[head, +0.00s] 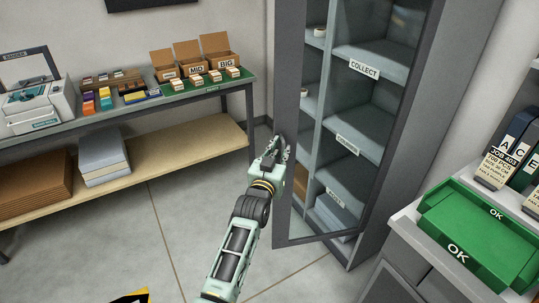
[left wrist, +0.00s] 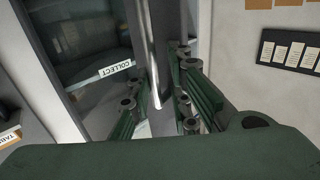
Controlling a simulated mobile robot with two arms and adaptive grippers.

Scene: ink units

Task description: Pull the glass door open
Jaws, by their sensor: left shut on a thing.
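The glass door (head: 289,75) of the tall grey cabinet has a dark grey frame. It stands partly open, its left edge swung out from the shelves, which show through the glass. My left gripper (head: 280,152) is at this left edge, about midway up the visible door. In the left wrist view, a pale vertical bar handle (left wrist: 150,45) runs down between the green fingers, and the left gripper (left wrist: 158,98) is shut on it. In the head view the gripper hides the handle. My right gripper is not in view.
Cabinet shelves (head: 372,66) carry labels such as COLLECT. A bench (head: 150,112) with boxes and a lower shelf stands at left. A green OK tray (head: 441,213) sits on a grey counter at right. Clear floor (head: 185,190) lies between bench and door.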

